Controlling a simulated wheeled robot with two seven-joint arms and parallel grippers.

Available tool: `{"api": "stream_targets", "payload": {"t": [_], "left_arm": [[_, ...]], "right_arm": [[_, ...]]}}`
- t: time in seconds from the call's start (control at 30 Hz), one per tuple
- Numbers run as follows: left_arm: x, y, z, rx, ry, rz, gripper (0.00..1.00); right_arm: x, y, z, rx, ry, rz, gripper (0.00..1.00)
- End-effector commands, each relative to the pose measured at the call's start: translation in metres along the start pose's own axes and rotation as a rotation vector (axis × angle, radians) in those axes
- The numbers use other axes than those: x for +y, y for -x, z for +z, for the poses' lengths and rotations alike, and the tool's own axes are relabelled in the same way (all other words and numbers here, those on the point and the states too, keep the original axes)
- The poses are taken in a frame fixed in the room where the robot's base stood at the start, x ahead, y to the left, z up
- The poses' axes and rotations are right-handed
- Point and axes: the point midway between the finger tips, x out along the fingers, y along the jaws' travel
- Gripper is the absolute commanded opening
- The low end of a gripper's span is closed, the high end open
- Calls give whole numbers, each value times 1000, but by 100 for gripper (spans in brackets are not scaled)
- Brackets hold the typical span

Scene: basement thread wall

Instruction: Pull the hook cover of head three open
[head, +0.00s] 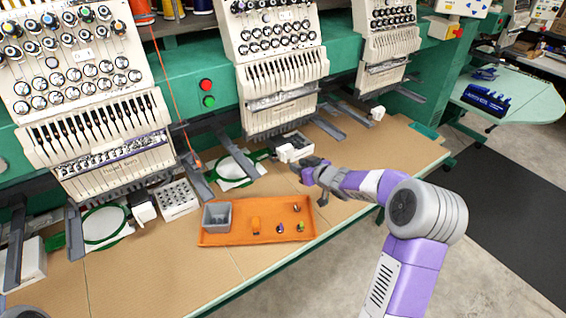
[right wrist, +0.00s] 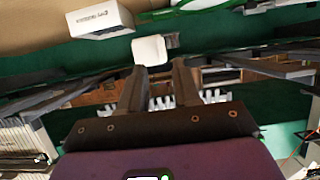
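The middle embroidery head (head: 275,60) stands behind the table. In front of it is a white boxy part with dark pieces (head: 290,153), partly hidden by my right gripper. My right gripper (head: 308,174) is low over the table just in front of this part. In the right wrist view, the two dark fingers (right wrist: 160,72) are apart with nothing seen between them. A small white rounded block (right wrist: 150,50), which looks like the hook cover, lies just beyond the fingertips; I cannot tell whether they touch it. My left gripper is not in view.
An orange tray (head: 240,238) with a grey bin (head: 217,217) and small items lies nearer on the table. A green hoop (head: 237,170) is left of the gripper. A white labelled box (right wrist: 100,20) is near the block. Bare table lies to the right.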

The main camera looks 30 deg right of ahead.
Motion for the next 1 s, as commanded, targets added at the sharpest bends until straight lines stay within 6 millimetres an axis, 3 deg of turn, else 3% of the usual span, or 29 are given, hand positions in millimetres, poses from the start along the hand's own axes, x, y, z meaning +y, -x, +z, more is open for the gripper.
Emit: {"api": "stream_targets", "payload": {"t": [0.5,0.9,1.0], "left_arm": [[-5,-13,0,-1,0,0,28],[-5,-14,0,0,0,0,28],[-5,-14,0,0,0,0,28]], "right_arm": [[2,-65,-2,3,6,2,32],[2,-74,-3,3,5,2,32],[2,-74,-2,3,5,2,20]]}}
